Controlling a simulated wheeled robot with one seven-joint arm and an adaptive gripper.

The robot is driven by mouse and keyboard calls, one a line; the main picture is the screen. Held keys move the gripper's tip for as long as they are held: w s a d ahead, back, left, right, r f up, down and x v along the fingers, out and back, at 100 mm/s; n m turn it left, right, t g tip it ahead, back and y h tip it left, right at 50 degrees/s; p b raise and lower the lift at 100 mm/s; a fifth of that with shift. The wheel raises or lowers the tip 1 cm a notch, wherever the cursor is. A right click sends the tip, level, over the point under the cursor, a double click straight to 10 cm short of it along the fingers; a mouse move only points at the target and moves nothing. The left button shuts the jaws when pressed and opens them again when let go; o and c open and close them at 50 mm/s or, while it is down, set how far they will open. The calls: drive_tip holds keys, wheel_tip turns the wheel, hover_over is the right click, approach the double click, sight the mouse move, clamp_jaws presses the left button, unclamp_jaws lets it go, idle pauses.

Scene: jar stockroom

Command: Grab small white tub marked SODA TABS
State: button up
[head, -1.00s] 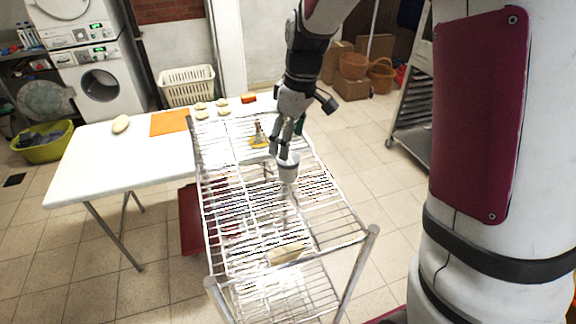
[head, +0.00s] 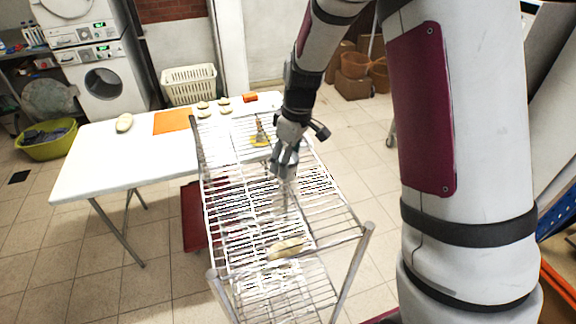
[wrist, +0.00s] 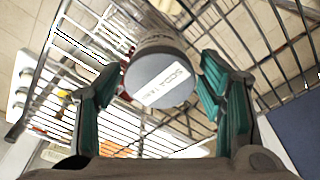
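The tub (wrist: 160,78) shows in the wrist view with a grey round lid and a white label reading SODA TABS. It sits between the two fingers of my gripper (wrist: 160,62), one finger on each side. The fingers look spread, with a narrow gap to the tub on each side. In the head view my gripper (head: 284,168) points down over the wire rack (head: 225,245), and it mostly hides the tub there.
A pale oblong item (head: 286,248) lies at the rack's near end. A yellow-based item (head: 261,136) stands at its far end. A white table (head: 95,160) with an orange mat (head: 172,122) and several pale lumps adjoins at left.

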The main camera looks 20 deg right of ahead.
drive_tip(key=c, duration=1.1)
drive_tip(key=shift+o, duration=0.2)
